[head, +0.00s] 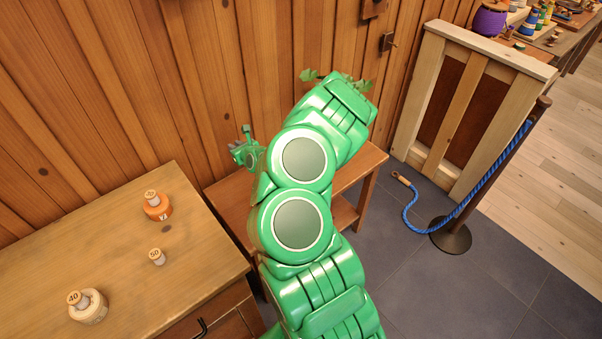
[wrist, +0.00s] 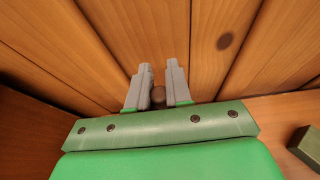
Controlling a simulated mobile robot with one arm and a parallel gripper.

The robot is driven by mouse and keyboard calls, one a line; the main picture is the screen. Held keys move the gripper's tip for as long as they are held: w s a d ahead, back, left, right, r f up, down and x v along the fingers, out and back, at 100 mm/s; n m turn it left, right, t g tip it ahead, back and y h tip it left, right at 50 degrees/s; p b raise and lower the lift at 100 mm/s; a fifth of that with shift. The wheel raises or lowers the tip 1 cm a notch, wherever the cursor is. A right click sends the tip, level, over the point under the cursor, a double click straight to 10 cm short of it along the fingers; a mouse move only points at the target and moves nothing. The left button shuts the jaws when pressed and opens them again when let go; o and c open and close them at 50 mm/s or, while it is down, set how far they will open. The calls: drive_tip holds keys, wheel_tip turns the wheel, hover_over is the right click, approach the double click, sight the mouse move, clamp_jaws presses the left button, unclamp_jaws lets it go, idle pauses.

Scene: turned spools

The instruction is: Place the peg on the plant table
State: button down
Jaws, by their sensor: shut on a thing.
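My gripper (wrist: 158,80) is shut on the peg (wrist: 158,95), a small brown piece between the grey fingers in the wrist view. Only its dark rounded end shows; its length is hidden. The fingers point at the plank wall. The plant table (head: 226,197) is the small wooden table against the wall in the head view, mostly hidden behind my green arm. A small green part with a grey tip shows left of the arm, over the table's back left, and looks like my gripper's end. I cannot tell whether the peg touches the table.
Green leaves (head: 362,84) show behind my arm by the wall. A dark green block (wrist: 308,145) is at the wrist view's right. A workbench (head: 110,240) at left bears labelled spools, one orange (head: 157,211). A blue rope (head: 480,172) on a post stands right, before a wooden panel.

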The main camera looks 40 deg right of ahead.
drive_tip(key=shift+s+d+f, duration=0.1)
drive_tip(key=shift+d+f, duration=0.05)
drive_tip(key=shift+f, duration=2.25)
drive_tip(key=shift+s+d+f, duration=0.1)
drive_tip(key=shift+f, duration=2.3)
drive_tip(key=shift+f, duration=0.15)
drive_tip(key=c, duration=1)
unclamp_jaws()
drive_tip(key=shift+c, duration=0.2)
